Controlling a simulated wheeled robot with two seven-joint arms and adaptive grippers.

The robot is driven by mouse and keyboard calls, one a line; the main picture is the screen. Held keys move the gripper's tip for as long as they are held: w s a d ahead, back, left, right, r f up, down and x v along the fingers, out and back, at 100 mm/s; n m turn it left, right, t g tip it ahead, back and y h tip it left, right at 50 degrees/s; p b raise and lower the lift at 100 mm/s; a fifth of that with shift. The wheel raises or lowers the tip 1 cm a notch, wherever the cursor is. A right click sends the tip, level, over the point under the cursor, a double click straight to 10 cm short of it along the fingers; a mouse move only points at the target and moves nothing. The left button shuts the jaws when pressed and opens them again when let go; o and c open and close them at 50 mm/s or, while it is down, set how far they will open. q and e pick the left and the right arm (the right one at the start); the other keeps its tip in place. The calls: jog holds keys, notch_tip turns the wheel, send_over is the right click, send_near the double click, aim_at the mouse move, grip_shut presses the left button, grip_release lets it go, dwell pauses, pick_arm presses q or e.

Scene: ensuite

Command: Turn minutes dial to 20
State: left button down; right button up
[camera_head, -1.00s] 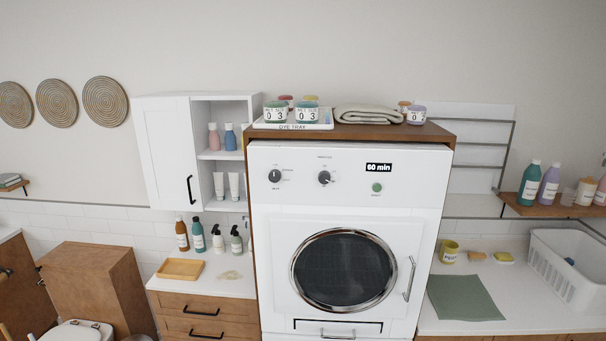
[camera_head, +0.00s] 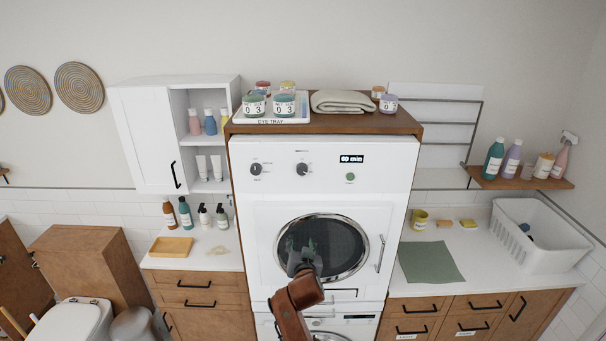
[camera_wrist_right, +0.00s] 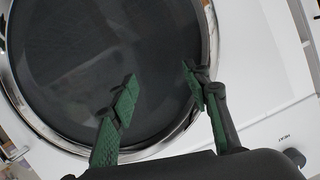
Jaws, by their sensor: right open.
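The minutes dial (camera_head: 302,169) is the dark round knob in the middle of the white dryer's (camera_head: 390,200) control panel; its small markings are too small to read. Another dark knob (camera_head: 256,169) sits to its left. The display (camera_head: 352,159) right of the dial reads "60 min", with a green button (camera_head: 350,177) below it. My right gripper (camera_head: 303,240) is in front of the round glass door, below the dial and apart from it. In the right wrist view its green-padded fingers (camera_wrist_right: 160,95) are spread and empty before the dark glass (camera_wrist_right: 85,60). My left gripper is out of view.
The dryer door handle (camera_head: 381,254) sticks out right of the glass. A wooden top (camera_head: 400,122) above the panel holds a tray with jars and a folded towel (camera_head: 342,102). Counters stand on both sides. The space before the panel is clear.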

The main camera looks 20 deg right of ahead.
aim_at(302, 170)
jog(key=s+r+m+t+h+p, duration=0.1)
jog(key=s+r+m, duration=0.1)
jog(key=r, duration=1)
jog(key=s+r+m+t+h+p, duration=0.1)
jog(key=s+r+m+t, duration=0.1)
jog(key=r, duration=1.1)
jog(key=p+x, duration=0.1)
jog(key=x, duration=0.1)
jog(key=p+x, duration=0.1)
jog(key=x, duration=0.1)
jog(key=p+x, duration=0.1)
jog(key=x, duration=0.1)
jog(key=shift+w+a, duration=0.2)
jog(key=shift+w, duration=0.25)
jog(key=shift+w+d+f, duration=0.1)
jog(key=shift+w+f, duration=0.05)
jog(key=shift+w, duration=0.35)
jog(key=shift+c, duration=0.7)
jog(key=c, duration=1)
